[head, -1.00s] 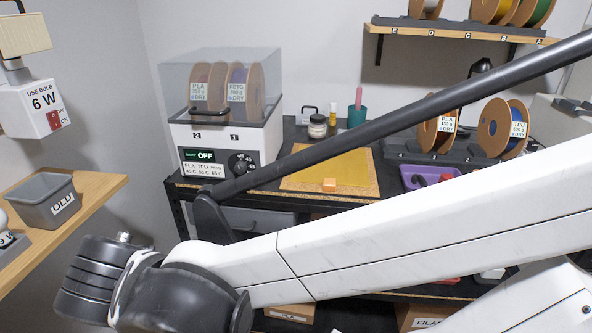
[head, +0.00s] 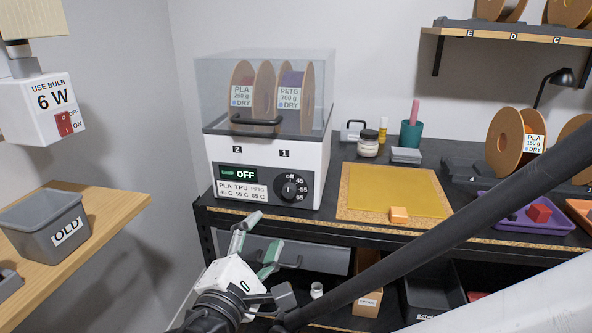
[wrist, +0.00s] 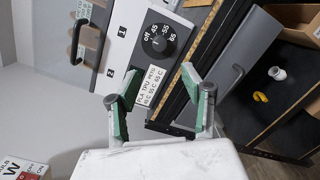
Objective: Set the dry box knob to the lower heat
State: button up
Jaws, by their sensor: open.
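The dry box (head: 265,165) stands on the left end of the bench, with a clear lid over a PLA spool (head: 241,88) and a PETG spool (head: 291,88). Its display (head: 238,174) reads OFF. The black knob (head: 289,188) has marks off, 45, 55 and 65 around it; it also shows in the wrist view (wrist: 157,39). I cannot tell its pointer's exact angle. A card (head: 241,189) lists PLA 45 C, TPU 55 C, PETG 65 C. My gripper (head: 260,238) is open and empty, below and apart from the knob; in the wrist view the knob lies beyond the fingertips (wrist: 160,73).
The bench edge and a grey drawer (head: 320,257) are close by my gripper. A yellow mat (head: 390,190) with an orange block (head: 399,215) lies right of the box. A wooden shelf (head: 110,210) with a grey OLD bin (head: 45,225) juts out at left.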

aim_at(288, 193)
jog(key=b+x, duration=0.2)
jog(key=x, duration=1.1)
jog(key=shift+w+d, duration=0.15)
jog(key=shift+w, duration=0.2)
jog(key=shift+c, duration=0.2)
grip_shut()
